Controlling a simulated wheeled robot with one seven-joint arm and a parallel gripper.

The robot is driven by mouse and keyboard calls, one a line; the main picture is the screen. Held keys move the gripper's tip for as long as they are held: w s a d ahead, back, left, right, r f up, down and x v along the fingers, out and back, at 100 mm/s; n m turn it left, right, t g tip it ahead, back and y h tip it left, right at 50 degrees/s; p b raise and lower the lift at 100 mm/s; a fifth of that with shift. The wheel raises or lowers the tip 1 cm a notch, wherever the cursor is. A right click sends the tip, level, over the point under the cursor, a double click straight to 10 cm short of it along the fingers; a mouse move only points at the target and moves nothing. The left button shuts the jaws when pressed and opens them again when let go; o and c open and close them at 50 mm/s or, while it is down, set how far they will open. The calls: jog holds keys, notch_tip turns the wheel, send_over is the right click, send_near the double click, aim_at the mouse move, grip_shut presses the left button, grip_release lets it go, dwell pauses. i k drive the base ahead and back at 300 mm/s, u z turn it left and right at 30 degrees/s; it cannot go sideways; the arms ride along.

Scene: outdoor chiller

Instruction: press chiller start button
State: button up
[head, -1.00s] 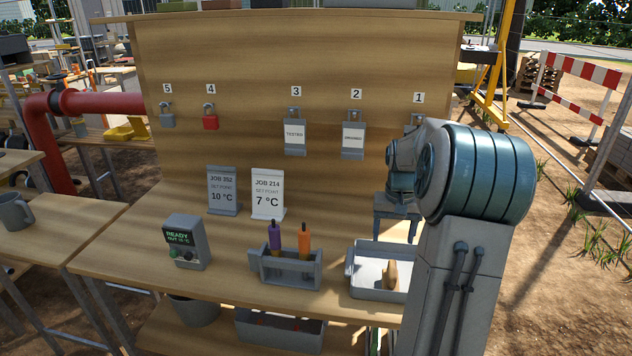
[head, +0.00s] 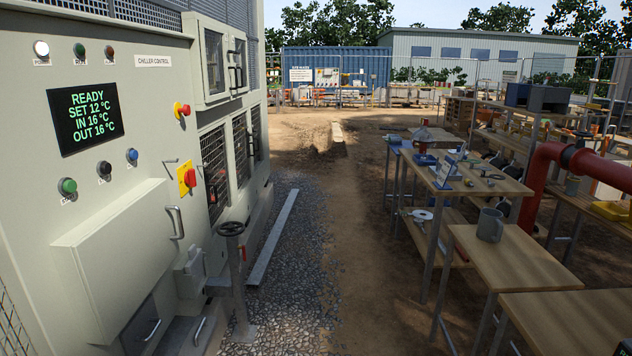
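The chiller control panel (head: 120,85) fills the left side of the head view. Its dark display (head: 86,115) reads READY, SET 12 °C, IN 16 °C, OUT 16 °C in green. Below the display are a green button (head: 68,186), a black button (head: 104,168) and a blue button (head: 132,155). Their small labels are too small to read, so I cannot confirm from lettering which is start. Above the display are a bright white lamp (head: 41,48), a dark green lamp (head: 79,49) and a dark red lamp (head: 109,53). My gripper is out of view.
A red mushroom knob (head: 184,110) and a red switch on a yellow plate (head: 187,178) sit right of the display. A cabinet door (head: 120,250) juts out below. A handwheel (head: 231,229) stands before the chiller.

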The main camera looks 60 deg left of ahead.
aim_at(70, 186)
jog(key=u, duration=3.15)
